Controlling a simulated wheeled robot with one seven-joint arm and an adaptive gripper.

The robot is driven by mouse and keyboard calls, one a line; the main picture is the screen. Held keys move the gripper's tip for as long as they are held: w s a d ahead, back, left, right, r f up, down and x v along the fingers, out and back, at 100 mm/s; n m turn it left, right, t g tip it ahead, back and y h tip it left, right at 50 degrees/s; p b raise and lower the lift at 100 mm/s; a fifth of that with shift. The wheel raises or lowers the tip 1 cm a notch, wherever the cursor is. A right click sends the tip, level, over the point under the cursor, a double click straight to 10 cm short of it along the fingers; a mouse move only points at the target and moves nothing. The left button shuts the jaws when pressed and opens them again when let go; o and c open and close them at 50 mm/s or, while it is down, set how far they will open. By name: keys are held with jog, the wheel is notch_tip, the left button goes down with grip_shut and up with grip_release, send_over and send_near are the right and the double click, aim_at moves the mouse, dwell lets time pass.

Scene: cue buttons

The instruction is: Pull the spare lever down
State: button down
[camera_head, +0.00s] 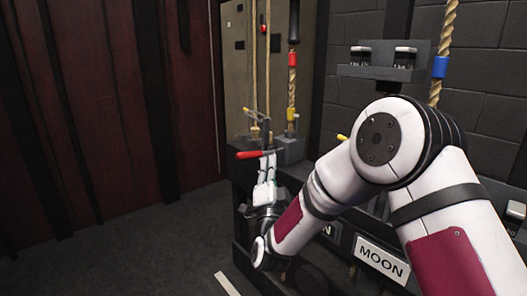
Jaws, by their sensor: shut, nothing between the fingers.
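A lever with a red handle (250,154) sticks out to the left from the dark rail frame. My gripper (268,158) is shut and empty, with its fingertips pointing up right beside the right end of this red handle; I cannot tell whether they touch. Another yellow tip (342,138) shows just left of my arm, mostly hidden. No readable label marks any of these as the spare lever. My arm hides much of the frame to the right.
A white "MOON" sign (382,262) is on the frame's front, with a second sign (331,232) partly hidden. Ropes with a red band (292,59) and a blue band (440,67) hang behind. A dark red curtain (110,110) stands left; the floor (140,255) before it is clear.

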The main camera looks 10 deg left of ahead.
jog(key=shift+s+d+f+p, duration=0.15)
jog(key=shift+s+d+f, duration=0.4)
jog(key=shift+f, duration=0.2)
jog(key=shift+s+d+f+p, duration=0.15)
jog(key=shift+s+d+f, duration=0.35)
jog(key=shift+f, duration=0.25)
jog(key=shift+r, duration=0.1)
